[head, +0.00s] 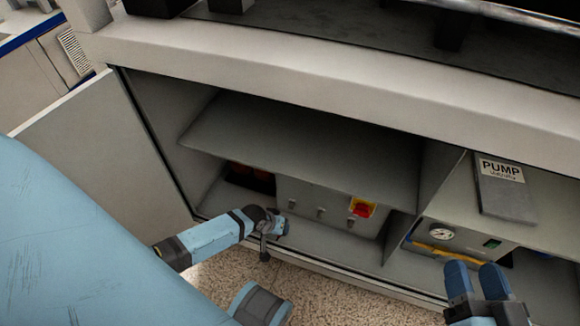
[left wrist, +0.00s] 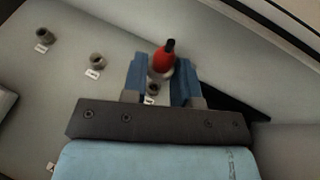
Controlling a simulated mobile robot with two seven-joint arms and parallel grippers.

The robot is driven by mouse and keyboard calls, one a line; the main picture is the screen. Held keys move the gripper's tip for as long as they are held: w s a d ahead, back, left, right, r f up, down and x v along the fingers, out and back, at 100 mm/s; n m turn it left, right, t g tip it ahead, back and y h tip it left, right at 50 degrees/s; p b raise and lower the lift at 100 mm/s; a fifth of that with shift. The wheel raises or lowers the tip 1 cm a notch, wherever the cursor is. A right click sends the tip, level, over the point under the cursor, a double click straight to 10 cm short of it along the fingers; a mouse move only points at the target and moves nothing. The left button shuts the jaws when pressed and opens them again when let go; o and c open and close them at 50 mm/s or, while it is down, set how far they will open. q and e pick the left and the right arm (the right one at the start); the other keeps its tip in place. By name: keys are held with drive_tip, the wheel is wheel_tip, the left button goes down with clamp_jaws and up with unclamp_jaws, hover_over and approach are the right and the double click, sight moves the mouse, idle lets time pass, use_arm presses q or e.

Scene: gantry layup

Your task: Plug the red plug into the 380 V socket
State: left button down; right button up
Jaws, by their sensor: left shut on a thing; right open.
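The red plug (left wrist: 164,59), with a black end, sits between the blue fingers of my left gripper (left wrist: 161,80) in the left wrist view. My left gripper is shut on it. A grey socket (left wrist: 153,89) with a white label shows just beside the plug, between the fingers; the labels are too small to read. I cannot tell whether the plug touches a socket. In the head view my left gripper (head: 277,224) is in front of the grey socket box (head: 310,194), and the plug cannot be made out. My right gripper (head: 474,279) is open and empty at lower right.
Two more sockets (left wrist: 44,36) (left wrist: 97,60) line the panel. A red and yellow switch (head: 362,207) is on the box's right. A shelf (head: 300,150) hangs above it. A divider separates the pump unit (head: 462,240) with its gauge. An open door (head: 105,150) stands left.

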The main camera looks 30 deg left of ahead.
use_arm(q)
drive_tip(key=shift+s+a+f, duration=0.1)
drive_tip(key=shift+s+f, duration=0.05)
drive_tip(key=shift+f, duration=0.3)
drive_tip(key=shift+s+r, duration=0.1)
use_arm(e)
drive_tip(key=shift+a+r, duration=0.1)
drive_tip(key=shift+a, duration=0.1)
use_arm(q)
drive_tip(key=shift+r+p, duration=0.1)
drive_tip(key=shift+p, duration=0.25)
drive_tip(key=shift+w+a, duration=0.1)
drive_tip(key=shift+w, duration=0.45)
drive_tip(key=shift+w+a+b, duration=0.25)
drive_tip(key=shift+w+b, duration=0.1)
drive_tip(key=shift+w, duration=0.75)
drive_tip(key=shift+w+a+b, duration=0.25)
drive_tip(key=shift+w+b, duration=0.05)
drive_tip(key=shift+w, duration=0.9)
use_arm(e)
drive_tip(key=shift+d+f, duration=0.1)
drive_tip(key=shift+f, duration=0.4)
drive_tip(key=shift+w+r, duration=0.1)
use_arm(q)
drive_tip(key=shift+p, duration=0.9)
use_arm(e)
drive_tip(key=shift+r, duration=0.85)
